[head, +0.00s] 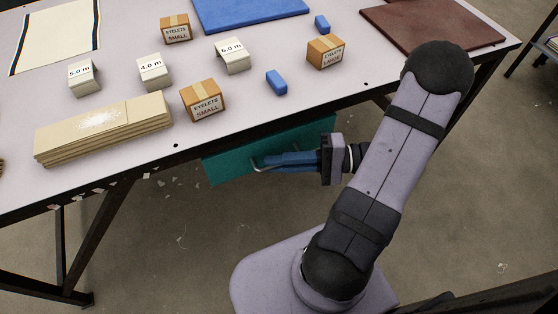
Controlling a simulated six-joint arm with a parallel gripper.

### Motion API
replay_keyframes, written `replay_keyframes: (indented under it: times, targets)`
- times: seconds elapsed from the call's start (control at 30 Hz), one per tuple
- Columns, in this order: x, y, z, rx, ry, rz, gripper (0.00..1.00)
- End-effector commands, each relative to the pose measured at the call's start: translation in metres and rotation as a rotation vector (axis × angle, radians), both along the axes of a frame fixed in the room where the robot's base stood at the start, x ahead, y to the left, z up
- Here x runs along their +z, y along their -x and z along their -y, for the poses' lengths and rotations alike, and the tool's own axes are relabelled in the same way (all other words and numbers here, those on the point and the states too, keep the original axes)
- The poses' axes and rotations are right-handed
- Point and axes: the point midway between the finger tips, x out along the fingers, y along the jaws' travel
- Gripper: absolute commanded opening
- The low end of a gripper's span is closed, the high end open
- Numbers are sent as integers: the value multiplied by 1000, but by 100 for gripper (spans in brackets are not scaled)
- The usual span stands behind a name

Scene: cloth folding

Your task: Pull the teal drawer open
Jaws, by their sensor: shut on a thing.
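The teal drawer (228,168) sits under the front edge of the table, and its teal front panel shows below the tabletop. A thin pale metal handle (258,166) stands out from the drawer's front. My gripper (264,162) reaches in from the right at the drawer front, its blue fingers shut on the handle. The tabletop overhangs the upper part of the drawer, and my fingers cover part of its front. How far the drawer stands out cannot be told from this view.
The pale table (130,190) holds small eyelet boxes (202,100), white labelled blocks (154,72), blue blocks (277,82), stacked tan boards (104,128), a blue mat (245,12) and a brown mat (430,25). Dark table legs (100,235) stand at left. The floor (160,265) before the drawer is open.

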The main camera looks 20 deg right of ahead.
Motion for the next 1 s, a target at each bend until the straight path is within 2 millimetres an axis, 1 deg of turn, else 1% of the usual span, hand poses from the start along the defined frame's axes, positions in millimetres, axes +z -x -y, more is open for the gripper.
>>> replay_keyframes:
  times: [0.07,0.17,0.3,0.4,0.5,0.6,0.87,0.9,0.93,0.97,1.0]
  targets:
    - [0,7,1,-3,1,-2,0]
    - [1,23,2,-7,0,-5,0]
    - [2,53,2,-8,0,-5,0]
    - [1,69,2,-7,2,-4,0]
    - [0,80,1,-5,2,-3,0]
    - [0,85,1,-2,4,0,0]
    - [-1,85,1,-1,4,1,0]
    - [-1,85,1,-1,4,1,16]
    - [-1,85,1,-1,4,1,24]
    - [-1,85,1,0,4,1,28]
    - [-1,85,1,0,3,1,28]
